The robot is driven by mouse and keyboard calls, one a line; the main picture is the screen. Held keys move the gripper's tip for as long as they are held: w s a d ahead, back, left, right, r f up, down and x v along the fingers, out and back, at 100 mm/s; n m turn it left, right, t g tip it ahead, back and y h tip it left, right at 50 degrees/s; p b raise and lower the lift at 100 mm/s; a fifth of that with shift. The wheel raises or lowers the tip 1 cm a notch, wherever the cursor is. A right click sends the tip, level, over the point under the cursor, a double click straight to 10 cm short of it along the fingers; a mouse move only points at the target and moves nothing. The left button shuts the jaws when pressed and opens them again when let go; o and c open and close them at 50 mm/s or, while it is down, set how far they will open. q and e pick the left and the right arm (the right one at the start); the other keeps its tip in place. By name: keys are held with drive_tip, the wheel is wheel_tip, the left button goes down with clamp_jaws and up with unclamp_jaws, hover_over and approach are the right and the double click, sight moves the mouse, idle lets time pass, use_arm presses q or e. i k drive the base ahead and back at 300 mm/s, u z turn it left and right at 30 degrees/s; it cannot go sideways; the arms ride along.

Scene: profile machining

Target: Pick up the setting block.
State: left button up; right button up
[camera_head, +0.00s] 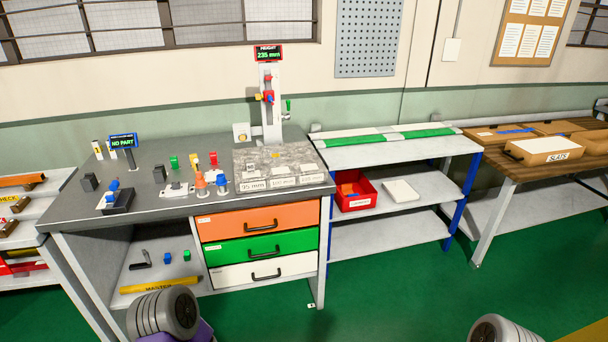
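I cannot tell for sure which thing is the setting block. Small pale blocks (279,170) lie on the speckled granite plate (262,156) at the right of the grey bench. Labels along the plate's front edge carry mm values, the left one apparently 95 mm. A height gauge (270,115) stands behind the plate, and its display (268,54) reads 235 mm. Only rounded grey parts of my arms show at the bottom edge, left and right of centre. Neither gripper is in the picture.
The grey bench (150,205) also holds a NO PART display (123,141) and several small coloured fixtures. Orange, green and white drawers (260,247) sit below the plate. A shelf unit with a red bin (355,192) stands to the right. Green floor lies open in front.

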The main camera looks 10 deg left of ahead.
sight(250, 166)
drive_tip(key=z, duration=0.9)
drive_tip(key=i, duration=1.65)
drive_tip(key=u, duration=0.8)
